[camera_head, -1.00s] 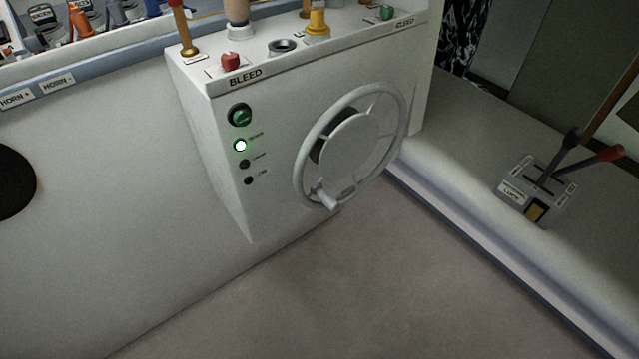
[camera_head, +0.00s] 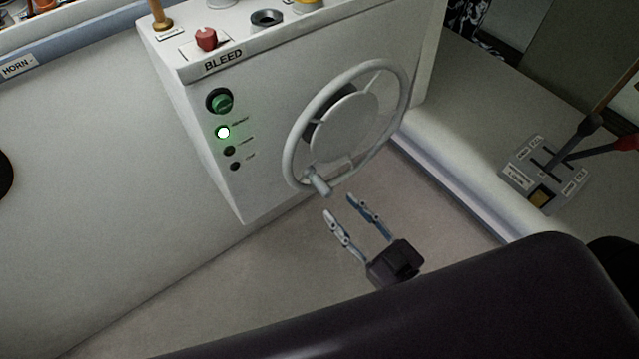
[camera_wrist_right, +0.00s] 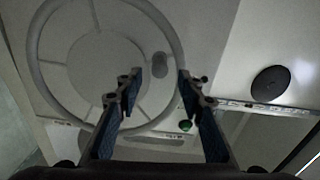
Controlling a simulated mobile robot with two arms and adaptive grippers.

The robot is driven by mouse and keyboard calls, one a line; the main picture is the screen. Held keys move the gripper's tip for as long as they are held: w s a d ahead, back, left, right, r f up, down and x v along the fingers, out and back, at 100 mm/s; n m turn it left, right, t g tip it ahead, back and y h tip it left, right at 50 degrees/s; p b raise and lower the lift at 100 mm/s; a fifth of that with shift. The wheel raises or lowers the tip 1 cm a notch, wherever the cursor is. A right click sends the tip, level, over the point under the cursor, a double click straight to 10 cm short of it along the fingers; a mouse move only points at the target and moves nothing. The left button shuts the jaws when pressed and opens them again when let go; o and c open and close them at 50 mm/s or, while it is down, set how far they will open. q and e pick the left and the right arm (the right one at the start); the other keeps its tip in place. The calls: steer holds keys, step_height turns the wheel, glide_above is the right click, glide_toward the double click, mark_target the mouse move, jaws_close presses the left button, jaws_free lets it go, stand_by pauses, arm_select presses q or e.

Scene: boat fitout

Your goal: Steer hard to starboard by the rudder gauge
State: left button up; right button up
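The light grey steering wheel (camera_head: 293,140) is on the front of a white console, with a spinner knob (camera_head: 319,184) at its lower left rim. My right gripper (camera_head: 340,204) is open and empty, just below and right of the knob, fingers pointing up toward it. In the right wrist view the wheel (camera_wrist_right: 33,62) fills the upper left. A grey rounded shape, probably the knob (camera_wrist_right: 160,66), shows between the open fingertips (camera_wrist_right: 160,77). I cannot make out a rudder gauge in either view. My left gripper is not in view.
The console (camera_head: 262,95) has a green switch (camera_head: 219,101), a lit green lamp (camera_head: 222,132) and a red knob (camera_head: 206,38) on top. A lever box (camera_head: 545,178) sits on the ledge at right. My dark arm covers the lower right. The floor below the wheel is clear.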

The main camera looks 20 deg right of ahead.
mark_target(325, 191)
steer(key=shift+p+x, duration=0.4)
steer(key=shift+x, duration=3.15)
steer(key=shift+f, duration=0.15)
jaws_close()
